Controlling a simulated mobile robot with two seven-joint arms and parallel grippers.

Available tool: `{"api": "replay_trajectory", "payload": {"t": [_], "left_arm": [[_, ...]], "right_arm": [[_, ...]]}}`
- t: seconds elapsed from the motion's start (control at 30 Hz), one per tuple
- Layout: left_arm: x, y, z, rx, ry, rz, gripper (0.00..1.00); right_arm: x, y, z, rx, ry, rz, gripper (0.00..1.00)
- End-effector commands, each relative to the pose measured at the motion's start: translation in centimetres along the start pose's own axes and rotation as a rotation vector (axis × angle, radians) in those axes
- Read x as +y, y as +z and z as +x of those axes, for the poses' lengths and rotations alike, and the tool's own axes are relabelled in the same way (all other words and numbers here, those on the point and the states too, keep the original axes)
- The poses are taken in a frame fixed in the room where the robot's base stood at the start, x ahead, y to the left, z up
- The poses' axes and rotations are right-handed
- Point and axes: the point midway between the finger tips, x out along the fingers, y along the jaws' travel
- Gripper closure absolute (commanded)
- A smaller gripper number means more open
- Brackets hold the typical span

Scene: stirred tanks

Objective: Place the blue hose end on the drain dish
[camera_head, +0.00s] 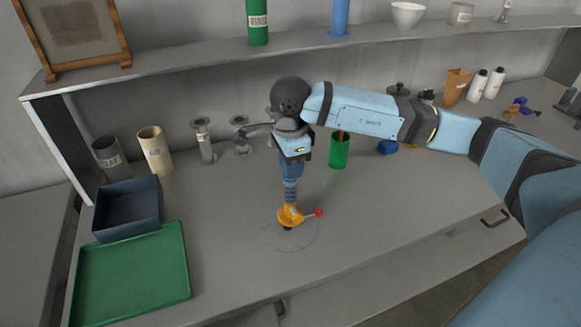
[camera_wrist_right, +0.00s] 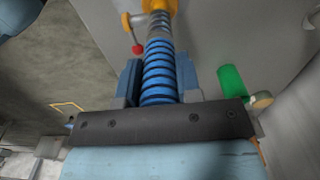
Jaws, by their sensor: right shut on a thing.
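My right gripper (camera_head: 291,172) points down over the middle of the bench. It is shut on a ribbed blue hose end (camera_wrist_right: 160,72), which runs between the two jaws in the wrist view. Below the hose in the head view is an orange fitting (camera_head: 289,214) with a red knob (camera_head: 318,212); it also shows at the top of the wrist view (camera_wrist_right: 160,6). I cannot tell whether hose and fitting are joined. A faint round outline (camera_head: 308,246) surrounds the fitting's foot on the bench; I cannot tell if it is the drain dish. My left gripper is not in view.
A green tray (camera_head: 135,307) and a dark blue bin (camera_head: 127,232) are at the left. Grey metal stands (camera_head: 205,143) and a cream cup (camera_head: 155,150) are behind. A green cylinder (camera_head: 339,153) stands behind my right gripper. The bench front is clear. A shelf (camera_head: 200,62) runs above.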

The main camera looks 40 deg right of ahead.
Motion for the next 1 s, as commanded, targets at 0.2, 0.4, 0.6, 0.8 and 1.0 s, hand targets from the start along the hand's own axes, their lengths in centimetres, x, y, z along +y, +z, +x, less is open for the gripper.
{"api": "replay_trajectory", "payload": {"t": [0.2, 0.4, 0.6, 0.8, 1.0], "left_arm": [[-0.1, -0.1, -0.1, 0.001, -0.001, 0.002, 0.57], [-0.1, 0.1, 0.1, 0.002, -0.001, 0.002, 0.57], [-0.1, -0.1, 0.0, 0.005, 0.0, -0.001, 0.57], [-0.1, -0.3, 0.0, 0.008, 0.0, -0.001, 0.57], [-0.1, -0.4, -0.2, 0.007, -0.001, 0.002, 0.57]], "right_arm": [[0.0, 0.0, 1.4, -0.001, -0.002, -0.001, 1.0], [0.0, 0.0, 1.6, 0.0, -0.001, -0.001, 1.0], [0.0, 0.0, 1.7, 0.0, -0.001, -0.001, 0.42], [0.0, 0.0, 1.7, 0.0, -0.001, -0.001, 0.42], [0.0, 0.0, 0.9, -0.001, -0.002, -0.001, 0.42]]}}
